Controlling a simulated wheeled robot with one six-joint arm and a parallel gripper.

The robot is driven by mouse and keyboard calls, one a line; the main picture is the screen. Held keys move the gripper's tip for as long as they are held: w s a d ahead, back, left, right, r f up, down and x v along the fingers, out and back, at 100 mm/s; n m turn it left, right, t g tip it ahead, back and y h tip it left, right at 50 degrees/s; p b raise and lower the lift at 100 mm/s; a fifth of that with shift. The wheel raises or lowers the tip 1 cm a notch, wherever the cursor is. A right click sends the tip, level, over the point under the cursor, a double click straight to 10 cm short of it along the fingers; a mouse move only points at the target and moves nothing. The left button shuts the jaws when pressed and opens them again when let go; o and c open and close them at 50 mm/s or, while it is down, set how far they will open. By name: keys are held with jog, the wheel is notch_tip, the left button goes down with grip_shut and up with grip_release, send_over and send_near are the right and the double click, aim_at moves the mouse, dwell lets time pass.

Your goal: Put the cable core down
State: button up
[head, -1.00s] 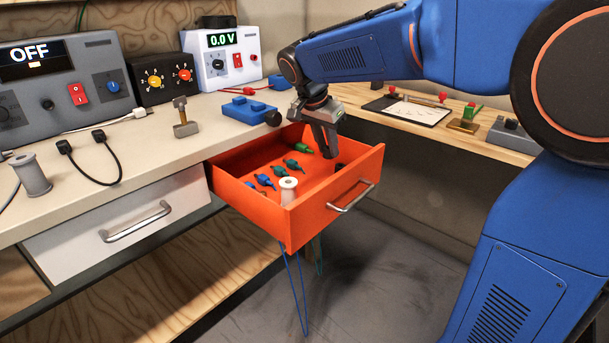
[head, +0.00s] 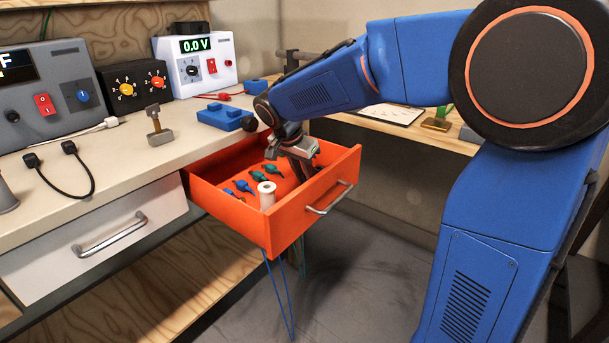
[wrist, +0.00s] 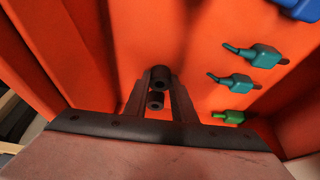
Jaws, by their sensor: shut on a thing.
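My gripper (head: 304,176) reaches down into the open orange drawer (head: 312,198), near its right side. The wrist view shows its two fingers (wrist: 158,90) shut on a small black cylinder, the cable core (wrist: 160,76). A second black round end shows just below it, between the fingers; I cannot tell whether it is part of the same piece. The orange drawer floor (wrist: 190,30) lies behind the core; I cannot tell whether the core touches it. In the head view the core is hard to make out among the dark fingers.
Blue and green connectors (head: 245,186) and a pale spool (head: 267,195) lie in the drawer left of my gripper. A green connector (wrist: 228,117) shows right of the fingers. The drawer walls stand close around. A blue block (head: 222,118) sits on the bench behind.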

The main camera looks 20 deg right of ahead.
jog(key=shift+f, duration=0.1)
jog(key=o, duration=1)
jog(key=v, duration=1.2)
jog(key=shift+d+r, duration=0.1)
jog(key=shift+r, duration=0.1)
